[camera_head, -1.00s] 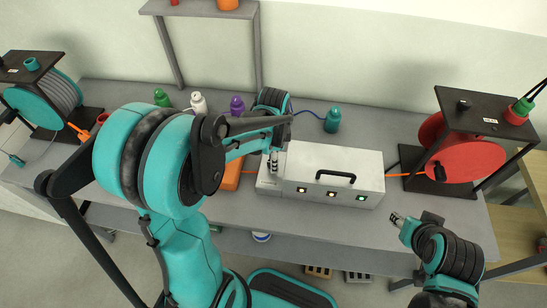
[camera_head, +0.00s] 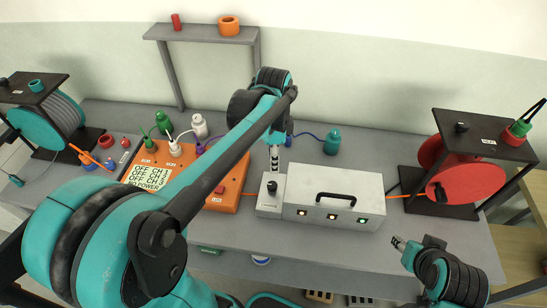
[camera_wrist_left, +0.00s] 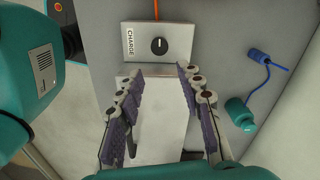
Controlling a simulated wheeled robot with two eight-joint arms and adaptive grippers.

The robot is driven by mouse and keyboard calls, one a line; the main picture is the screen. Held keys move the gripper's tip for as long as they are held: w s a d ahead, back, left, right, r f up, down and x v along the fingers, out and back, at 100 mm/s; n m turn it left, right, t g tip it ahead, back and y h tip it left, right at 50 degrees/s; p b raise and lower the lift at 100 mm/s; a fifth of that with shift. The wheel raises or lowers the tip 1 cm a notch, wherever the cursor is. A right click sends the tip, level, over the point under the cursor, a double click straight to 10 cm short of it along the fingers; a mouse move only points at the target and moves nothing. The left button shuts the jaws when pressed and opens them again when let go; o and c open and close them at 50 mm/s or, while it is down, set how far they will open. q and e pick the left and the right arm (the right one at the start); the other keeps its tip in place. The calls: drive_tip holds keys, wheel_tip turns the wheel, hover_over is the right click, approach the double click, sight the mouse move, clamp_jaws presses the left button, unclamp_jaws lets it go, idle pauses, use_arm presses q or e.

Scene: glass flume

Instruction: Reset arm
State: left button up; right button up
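My left arm reaches from the lower left across the bench in the head view. Its gripper (camera_head: 274,158) points down above and behind a small white charge box with a black knob (camera_head: 272,187).
A white case with a handle (camera_head: 334,181) adjoins the charge box. An orange panel (camera_head: 226,196) is partly behind my left arm. A red reel (camera_head: 470,170) stands right, a grey reel (camera_head: 62,112) left. Colored bottles, including a teal one (camera_head: 332,143), stand at the back. A shelf (camera_head: 200,34) rises behind.

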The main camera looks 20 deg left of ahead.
idle(0.3)
use_arm(q)
drive_tip(key=s+d+f+n+t, duration=0.1)
drive_tip(key=s+d+n+t, duration=0.2)
drive_tip(key=s+n+t, duration=0.4)
drive_tip(key=shift+s+d+f+n, duration=0.15)
drive_tip(key=shift+s+d+n, duration=0.1)
drive_tip(key=shift+s+n, duration=1.9)
drive_tip(key=shift+w+n, duration=0.45)
drive_tip(key=shift+w, duration=0.05)
